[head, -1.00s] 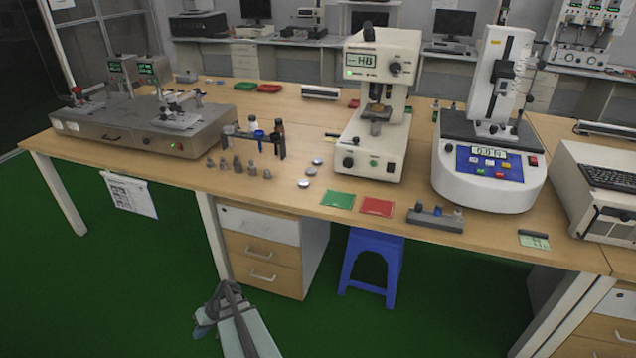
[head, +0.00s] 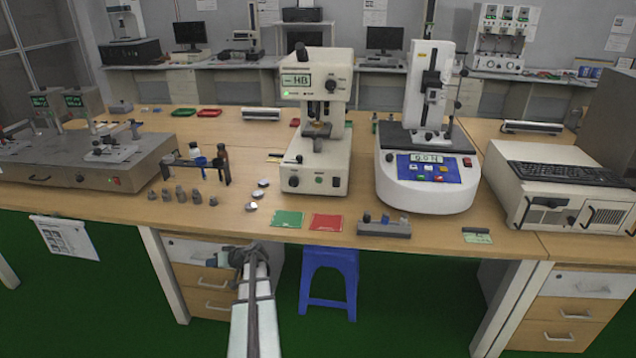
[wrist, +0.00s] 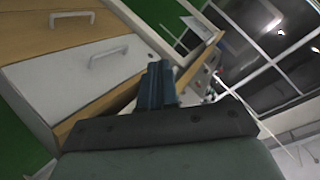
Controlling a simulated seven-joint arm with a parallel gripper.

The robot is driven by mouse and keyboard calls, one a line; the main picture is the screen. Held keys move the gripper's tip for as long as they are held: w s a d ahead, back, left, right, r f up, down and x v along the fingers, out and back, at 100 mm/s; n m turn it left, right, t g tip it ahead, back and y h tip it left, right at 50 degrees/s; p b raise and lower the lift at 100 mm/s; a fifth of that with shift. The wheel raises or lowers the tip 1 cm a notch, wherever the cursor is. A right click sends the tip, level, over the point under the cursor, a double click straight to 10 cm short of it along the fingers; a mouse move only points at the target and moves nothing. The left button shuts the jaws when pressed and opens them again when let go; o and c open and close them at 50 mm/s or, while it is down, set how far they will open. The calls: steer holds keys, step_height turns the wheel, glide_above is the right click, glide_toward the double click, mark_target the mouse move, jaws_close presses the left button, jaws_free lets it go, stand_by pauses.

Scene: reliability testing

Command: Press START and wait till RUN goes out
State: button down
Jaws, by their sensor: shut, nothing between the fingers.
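The white tester with the HB display (head: 315,120) stands at the bench's middle. A small green lamp (head: 286,94) glows beneath its display, and a round green button (head: 319,180) sits low on its front. The lettering is too small to read, so I cannot tell which is START or RUN. A white force stand (head: 425,185) to its right has a blue panel with several coloured buttons. My gripper (head: 240,256) is shut and empty, in front of the bench edge, below and left of the HB tester. Its closed fingers also show in the wrist view (wrist: 156,84).
Green (head: 287,219) and red (head: 326,222) cards lie before the HB tester. Round metal discs (head: 258,194) and small weights are to its left. A drawer cabinet (head: 200,275) and blue stool (head: 328,280) stand under the bench. A keyboard (head: 570,173) is at right.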

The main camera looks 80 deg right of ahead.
mark_target(319, 180)
steer(key=s+d+r+h, duration=0.1)
steer(key=s+d+r, duration=0.2)
steer(key=s+d, duration=0.1)
steer(key=s+d+r+m+h, duration=0.1)
steer(key=s+d+r+h, duration=0.1)
steer(key=s+d, duration=0.3)
steer(key=s+d+r+m+t+h, duration=0.1)
steer(key=s+d+r+h, duration=0.1)
steer(key=s+d+r, duration=0.3)
steer(key=shift+s+d, duration=0.15)
steer(key=shift+s, duration=0.1)
steer(key=s+d+r+m+h, duration=0.1)
steer(key=s+d, duration=0.2)
steer(key=s, duration=0.3)
steer(key=s+d+r+m+g+h, duration=0.1)
steer(key=s+d+h, duration=0.1)
steer(key=s, duration=0.4)
steer(key=s+d+r+m+h, duration=0.1)
steer(key=s+d, duration=0.3)
steer(key=s, duration=0.2)
steer(key=shift+s+r+m+g, duration=0.25)
steer(key=shift+s+m+g, duration=0.05)
steer(key=shift+s, duration=0.05)
steer(key=shift+d, duration=0.25)
steer(key=shift+d, duration=4.25)
steer(key=shift+d, duration=0.15)
steer(key=shift+d, duration=0.25)
